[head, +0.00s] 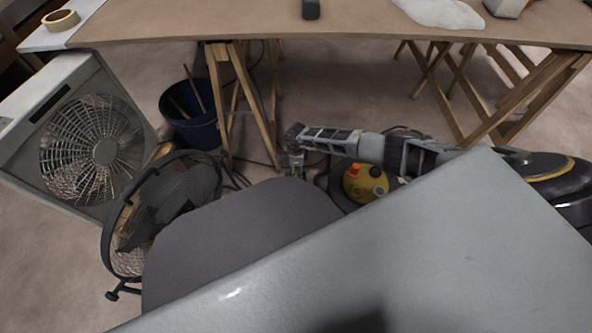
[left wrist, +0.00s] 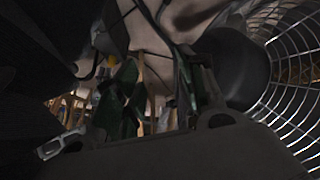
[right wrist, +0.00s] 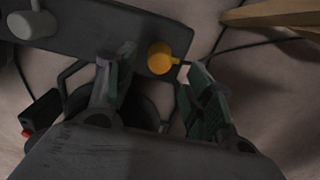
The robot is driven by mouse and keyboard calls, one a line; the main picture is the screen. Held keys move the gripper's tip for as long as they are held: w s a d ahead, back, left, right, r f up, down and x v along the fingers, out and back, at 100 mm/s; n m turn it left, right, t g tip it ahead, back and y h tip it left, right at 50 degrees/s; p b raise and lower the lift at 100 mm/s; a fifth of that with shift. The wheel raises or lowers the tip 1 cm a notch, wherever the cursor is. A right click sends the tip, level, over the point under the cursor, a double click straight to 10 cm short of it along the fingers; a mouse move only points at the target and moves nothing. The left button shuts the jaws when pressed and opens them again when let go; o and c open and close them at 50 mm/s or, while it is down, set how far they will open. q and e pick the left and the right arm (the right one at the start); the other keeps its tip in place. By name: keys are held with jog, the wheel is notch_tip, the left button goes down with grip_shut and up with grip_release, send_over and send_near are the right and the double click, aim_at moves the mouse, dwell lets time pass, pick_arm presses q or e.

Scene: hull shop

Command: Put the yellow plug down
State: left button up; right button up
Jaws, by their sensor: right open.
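The yellow plug (right wrist: 165,60) shows in the right wrist view as a round yellow head with a short narrow tail. It lies over the right end of a dark strip (right wrist: 90,22), and I cannot tell whether it is seated in it. My right gripper (right wrist: 157,70) is open, with the plug just beyond and between its fingertips. In the head view my right gripper (head: 293,160) hangs low near the trestle leg, and the plug cannot be made out there. My left gripper (left wrist: 163,85) is open and empty in the left wrist view.
A grey plug (right wrist: 35,23) sits on the strip's left end. A box fan (head: 60,135), a round black fan (head: 150,215), a blue bucket (head: 190,125) and wooden trestle legs (head: 245,105) surround the spot. A yellow device (head: 365,183) with orange knobs stands right. Dark cables cross the floor.

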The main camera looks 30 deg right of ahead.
aim_at(296, 175)
jog(key=shift+r+p, duration=1.3)
jog(key=shift+r, duration=1.7)
jog(key=shift+s, duration=0.1)
